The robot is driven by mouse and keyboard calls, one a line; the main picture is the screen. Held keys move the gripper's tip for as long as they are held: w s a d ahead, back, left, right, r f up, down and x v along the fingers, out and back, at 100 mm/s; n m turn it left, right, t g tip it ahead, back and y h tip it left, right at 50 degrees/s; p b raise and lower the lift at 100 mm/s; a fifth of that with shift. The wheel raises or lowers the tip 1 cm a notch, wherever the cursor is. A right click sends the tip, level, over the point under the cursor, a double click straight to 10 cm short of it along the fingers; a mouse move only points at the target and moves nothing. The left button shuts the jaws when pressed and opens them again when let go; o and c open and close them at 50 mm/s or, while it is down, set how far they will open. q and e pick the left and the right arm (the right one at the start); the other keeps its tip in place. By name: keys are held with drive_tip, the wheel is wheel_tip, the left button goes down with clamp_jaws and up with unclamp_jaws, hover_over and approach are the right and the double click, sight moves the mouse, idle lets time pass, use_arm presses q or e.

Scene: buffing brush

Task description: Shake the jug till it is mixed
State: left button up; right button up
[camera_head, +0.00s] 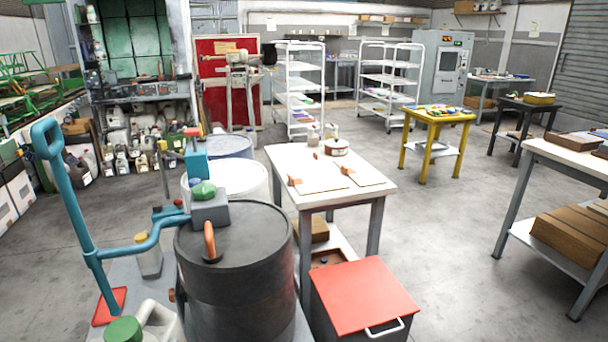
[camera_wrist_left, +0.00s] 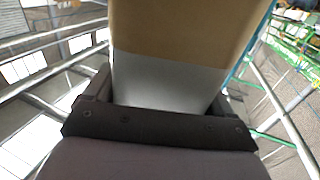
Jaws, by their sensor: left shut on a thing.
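In the left wrist view my left gripper (camera_wrist_left: 162,98) is shut on a broad, straight-sided thing, seemingly the jug (camera_wrist_left: 180,32). Its visible face is tan above and pale grey-white below, with a sharp line between the two. Its cap, handle and far end are out of the picture. Neither gripper shows in the head view.
Several jugs (camera_head: 122,165) stand on the floor at left. The central floor is clear.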

use_arm(q)
drive_tip(key=shift+a+r, duration=0.15)
drive_tip(key=shift+a, duration=0.2)
drive_tip(key=d, duration=0.5)
drive_tip(key=shift+d, duration=0.1)
idle(0.8)
idle(0.8)
